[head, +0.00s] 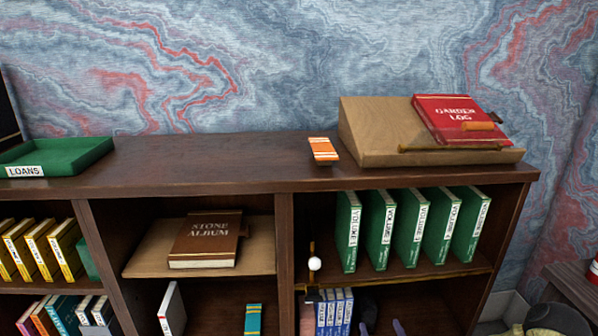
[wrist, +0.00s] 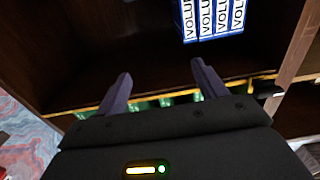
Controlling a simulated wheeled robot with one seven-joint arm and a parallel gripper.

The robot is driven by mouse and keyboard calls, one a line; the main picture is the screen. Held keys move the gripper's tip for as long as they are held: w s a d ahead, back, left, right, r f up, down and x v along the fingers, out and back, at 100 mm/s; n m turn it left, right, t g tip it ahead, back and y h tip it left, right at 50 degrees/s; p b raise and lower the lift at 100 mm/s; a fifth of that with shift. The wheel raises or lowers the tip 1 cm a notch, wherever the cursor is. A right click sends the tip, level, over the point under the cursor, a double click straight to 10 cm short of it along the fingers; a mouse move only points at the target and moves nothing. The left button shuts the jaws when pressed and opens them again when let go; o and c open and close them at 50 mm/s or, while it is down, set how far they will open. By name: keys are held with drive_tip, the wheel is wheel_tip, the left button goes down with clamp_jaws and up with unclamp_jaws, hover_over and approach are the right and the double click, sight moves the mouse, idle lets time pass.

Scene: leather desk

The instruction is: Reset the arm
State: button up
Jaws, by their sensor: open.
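My gripper (wrist: 162,84) is open in the wrist view, its two purple fingers apart with nothing between them. It points into a dark shelf compartment, with blue-and-white volumes (wrist: 212,18) beyond the fingertips at the top. In the head view only parts of my gripper (head: 382,322) show at the bottom edge, in front of the lower right compartment. The same blue-and-white volumes (head: 334,308) stand just left of it there. The rest of my arm is out of the head view.
The wooden bookcase (head: 215,180) fills the front. Green volumes (head: 380,225) stand on the shelf above my gripper.

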drive_tip(key=s+a+f+n+g+y+b, duration=0.2)
drive_tip(key=s+a+f+n+g+b, duration=0.3)
drive_tip(key=g, duration=0.5)
drive_tip(key=s+r+m+g+h+b, duration=0.3)
drive_tip(key=s+r+m+g, duration=0.4)
drive_tip(key=s, duration=0.5)
wheel_tip(320, 180, up, 38)
drive_tip(key=n+t+p, duration=0.1)
drive_tip(key=p, duration=3.6)
drive_tip(key=shift+a+t, duration=0.2)
drive_tip(key=shift+t, duration=0.1)
